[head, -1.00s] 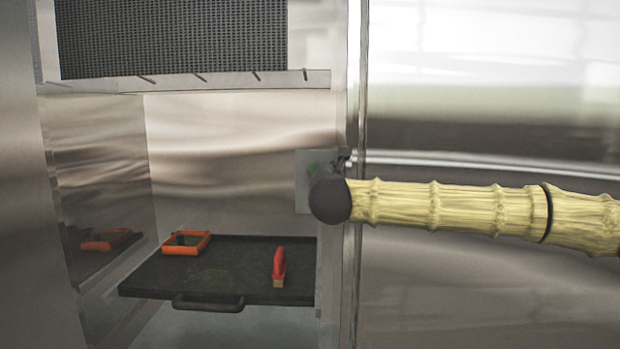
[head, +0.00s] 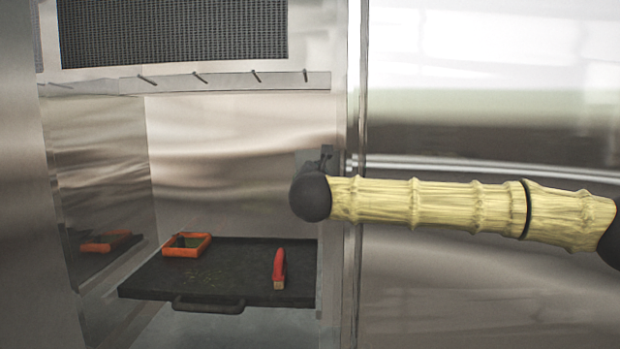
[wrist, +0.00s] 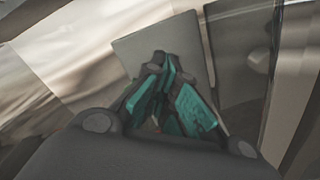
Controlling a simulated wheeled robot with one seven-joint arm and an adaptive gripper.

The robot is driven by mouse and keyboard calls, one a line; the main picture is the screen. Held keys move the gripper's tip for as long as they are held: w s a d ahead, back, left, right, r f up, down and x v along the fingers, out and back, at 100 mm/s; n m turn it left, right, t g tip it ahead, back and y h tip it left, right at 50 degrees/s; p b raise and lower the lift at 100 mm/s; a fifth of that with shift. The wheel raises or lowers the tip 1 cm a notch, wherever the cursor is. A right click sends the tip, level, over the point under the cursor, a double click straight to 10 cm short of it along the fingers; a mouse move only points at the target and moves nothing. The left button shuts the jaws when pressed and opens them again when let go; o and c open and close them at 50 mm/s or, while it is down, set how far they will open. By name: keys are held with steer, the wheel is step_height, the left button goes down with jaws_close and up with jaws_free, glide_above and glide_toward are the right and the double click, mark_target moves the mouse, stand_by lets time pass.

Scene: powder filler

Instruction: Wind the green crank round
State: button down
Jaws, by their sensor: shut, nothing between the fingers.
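My gripper (head: 326,156) is at the right wall of the steel bay, in front of a grey plate (head: 302,160), partly hidden by my dark wrist. In the wrist view my gripper (wrist: 163,62) is shut, its dark fingers drawn together in front of the grey plate (wrist: 188,38). Teal-green surfaces show on and between the fingers; I cannot tell whether any belongs to the green crank. In the head view the crank cannot be made out behind my wrist. Contact between fingers and crank cannot be told.
A black tray (head: 222,262) with a front handle lies low in the bay. It holds an orange square frame (head: 187,252) and a red-handled brush (head: 279,268). A strip with several pegs (head: 225,82) and a dark mesh panel (head: 172,30) are above. Steel walls enclose the bay.

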steer(key=shift+w+a+f, duration=0.1)
steer(key=shift+a, duration=0.55)
steer(key=shift+a+f+b, duration=0.25)
steer(key=shift+a+b, duration=0.45)
steer(key=shift+b, duration=0.1)
